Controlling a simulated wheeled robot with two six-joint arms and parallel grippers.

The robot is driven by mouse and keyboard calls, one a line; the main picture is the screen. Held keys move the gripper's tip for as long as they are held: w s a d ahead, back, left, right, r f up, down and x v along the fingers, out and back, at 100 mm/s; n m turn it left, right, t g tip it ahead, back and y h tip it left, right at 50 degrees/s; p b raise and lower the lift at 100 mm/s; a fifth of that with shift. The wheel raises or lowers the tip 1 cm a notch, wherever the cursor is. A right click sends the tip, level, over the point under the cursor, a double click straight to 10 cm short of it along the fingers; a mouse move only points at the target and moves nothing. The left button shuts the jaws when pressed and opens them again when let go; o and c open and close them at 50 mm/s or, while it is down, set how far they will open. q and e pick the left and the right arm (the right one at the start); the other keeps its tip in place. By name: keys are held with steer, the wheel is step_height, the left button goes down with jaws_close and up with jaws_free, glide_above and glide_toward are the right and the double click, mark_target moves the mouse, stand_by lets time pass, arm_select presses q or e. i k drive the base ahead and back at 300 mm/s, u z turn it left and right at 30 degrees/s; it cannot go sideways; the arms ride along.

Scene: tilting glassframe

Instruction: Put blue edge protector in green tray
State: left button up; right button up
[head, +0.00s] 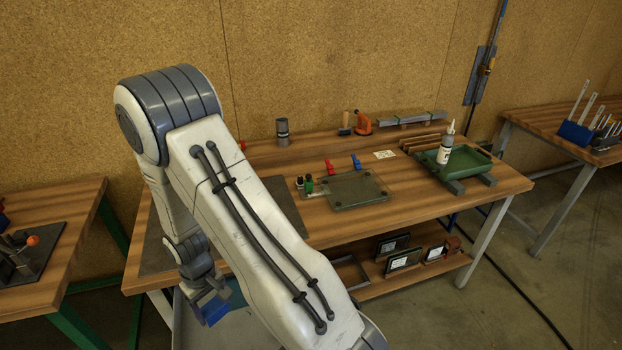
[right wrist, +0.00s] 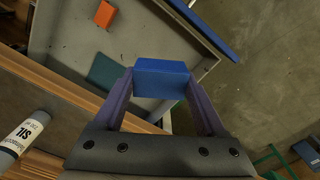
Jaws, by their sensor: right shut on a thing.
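My right gripper (head: 212,312) is low at the left of the workbench in the head view, below its front edge. It is shut on a blue block, the blue edge protector (right wrist: 161,78), which sits between the two fingers in the right wrist view. The green tray (head: 474,164) lies at the right end of the workbench, resting on dark bars. A white bottle (head: 445,150) stands upright at the tray and appears to be inside it. The gripper is far from the tray. My left gripper is not in view.
A grey bin (right wrist: 72,45) with an orange block (right wrist: 105,14) lies below the gripper. A bottle (right wrist: 22,138) shows at the wrist view's left. Red clips (head: 329,167) and blue clips (head: 356,162) sit by a glass-like plate (head: 350,192) mid-bench. A grey cylinder (head: 283,131) stands behind.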

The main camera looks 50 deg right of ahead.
mark_target(466, 165)
steer(key=z, duration=3.4)
steer(key=i, duration=3.45)
steer(key=u, duration=2.85)
